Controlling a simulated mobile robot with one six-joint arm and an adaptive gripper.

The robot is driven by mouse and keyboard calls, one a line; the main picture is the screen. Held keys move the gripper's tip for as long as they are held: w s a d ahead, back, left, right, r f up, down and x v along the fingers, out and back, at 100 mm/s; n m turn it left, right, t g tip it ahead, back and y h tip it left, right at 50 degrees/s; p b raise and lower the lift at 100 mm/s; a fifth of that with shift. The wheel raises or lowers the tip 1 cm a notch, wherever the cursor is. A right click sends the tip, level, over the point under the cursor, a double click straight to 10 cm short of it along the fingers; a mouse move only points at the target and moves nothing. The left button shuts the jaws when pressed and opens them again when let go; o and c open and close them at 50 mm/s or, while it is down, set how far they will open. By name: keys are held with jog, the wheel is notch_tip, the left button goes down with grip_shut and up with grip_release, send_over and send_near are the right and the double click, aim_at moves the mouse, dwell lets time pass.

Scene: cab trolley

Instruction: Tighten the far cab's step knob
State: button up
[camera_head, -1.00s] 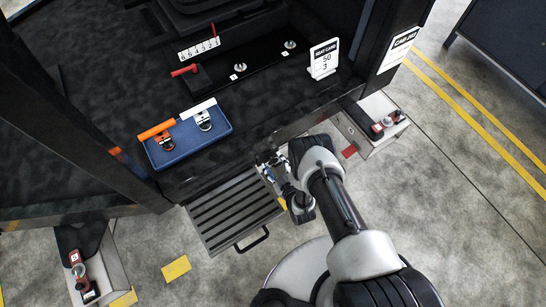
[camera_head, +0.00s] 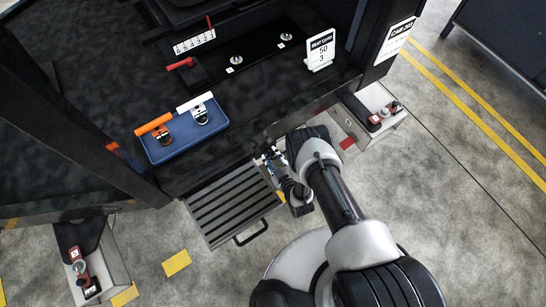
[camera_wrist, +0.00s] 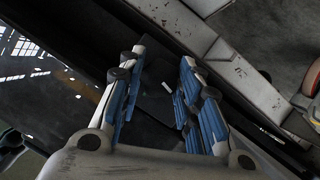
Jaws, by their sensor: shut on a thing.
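The cab's pull-out slatted step (camera_head: 228,204) sits below the door sill, with a black handle at its front. My gripper (camera_head: 270,157) is at the step's upper right corner, close under the sill. In the wrist view, my gripper (camera_wrist: 158,88) has its blue-padded fingers on both sides of a dark part with a small light mark, which I take as the step knob (camera_wrist: 152,82). The fingers are shut on it. The knob's outline is hard to make out against the dark sill, and in the head view my gripper and arm hide it.
On the cab floor are a blue tray (camera_head: 183,144) with an orange-handled and a white-handled part, a red lever (camera_head: 181,63), and a seat card (camera_head: 320,50). Grey boxes with red fittings stand at right (camera_head: 380,112) and lower left (camera_head: 92,270). Open floor lies in front.

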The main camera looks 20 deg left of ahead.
jog(key=shift+m, duration=0.3)
jog(key=shift+w+m+g+y, duration=0.1)
jog(key=shift+m+g+y, duration=0.55)
jog(key=shift+m, duration=0.35)
jog(key=shift+d+m+g+y, duration=0.1)
jog(key=shift+m+g+y, duration=0.55)
jog(key=shift+m, duration=0.55)
jog(key=m+g+y, duration=0.1)
jog(key=m, duration=0.2)
jog(key=shift+w, duration=0.1)
jog(key=shift+m+g+y, duration=0.6)
jog(key=shift+m+y, duration=0.3)
jog(key=shift+m, duration=0.4)
jog(key=o, duration=1)
jog(key=shift+o, duration=0.2)
